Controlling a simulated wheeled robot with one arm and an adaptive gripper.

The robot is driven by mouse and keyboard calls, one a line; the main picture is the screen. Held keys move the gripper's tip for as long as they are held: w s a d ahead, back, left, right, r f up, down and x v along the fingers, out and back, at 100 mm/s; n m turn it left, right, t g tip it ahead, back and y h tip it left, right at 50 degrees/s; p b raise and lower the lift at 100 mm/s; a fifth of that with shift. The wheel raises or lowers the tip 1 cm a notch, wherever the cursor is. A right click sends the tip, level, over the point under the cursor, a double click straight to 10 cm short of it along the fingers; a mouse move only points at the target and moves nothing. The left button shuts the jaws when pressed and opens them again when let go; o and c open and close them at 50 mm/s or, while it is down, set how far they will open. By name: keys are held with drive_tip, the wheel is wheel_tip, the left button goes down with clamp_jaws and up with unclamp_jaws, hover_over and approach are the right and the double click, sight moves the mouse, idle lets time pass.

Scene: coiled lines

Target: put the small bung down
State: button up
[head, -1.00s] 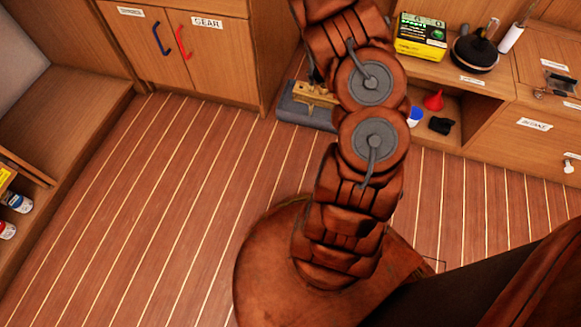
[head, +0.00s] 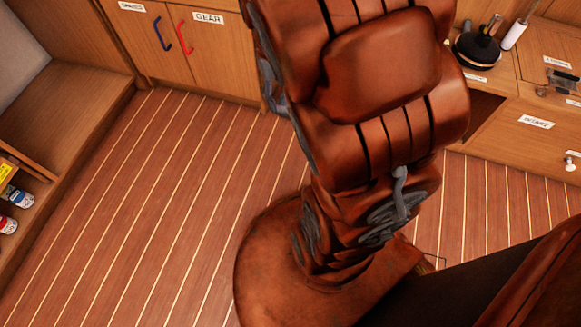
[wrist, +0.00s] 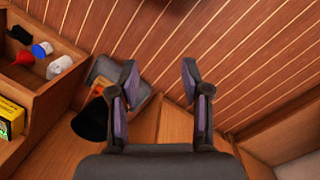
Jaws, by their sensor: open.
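My gripper (wrist: 159,76) is open in the wrist view, with two dark fingers well apart and nothing between them. No other thing in view is clearly a small bung. In the head view my arm fills the middle, and the gripper is out of sight.
A grey slab (wrist: 128,90) lies on the floor by the cabinet. A shelf holds a red funnel (wrist: 24,57) and a blue-and-white container (wrist: 42,49). A yellow-green box (wrist: 10,118) stands at lower left. The planked floor (head: 150,200) is clear at left.

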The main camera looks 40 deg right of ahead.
drive_tip(key=s+a+r+n+g, duration=0.1)
drive_tip(key=s+a, duration=0.4)
drive_tip(key=s, duration=0.3)
drive_tip(key=s+a+r+n, duration=0.1)
drive_tip(key=s+a+n, duration=0.1)
drive_tip(key=s+a, duration=0.4)
drive_tip(key=shift+s+r+g+y, duration=0.3)
drive_tip(key=shift+s+g, duration=0.1)
drive_tip(key=shift+s, duration=0.8)
drive_tip(key=w+a+r+m+y+p, duration=0.1)
drive_tip(key=a+r+p, duration=0.1)
drive_tip(key=r+p, duration=0.75)
drive_tip(key=a+r+m+y+p, duration=0.1)
drive_tip(key=a+r+p, duration=0.1)
drive_tip(key=r+p, duration=0.75)
drive_tip(key=d+r+n+t+h+p, duration=0.1)
drive_tip(key=d+r+p, duration=0.1)
drive_tip(key=r+p, duration=0.7)
drive_tip(key=d+r+n+h+p, duration=0.1)
drive_tip(key=d+r+p, duration=0.1)
drive_tip(key=r+p, duration=0.7)
wheel_tip(320, 180, up, 3)
drive_tip(key=shift+d+f+t+p, duration=0.15)
drive_tip(key=shift+t+p, duration=0.25)
drive_tip(key=shift+w, duration=0.1)
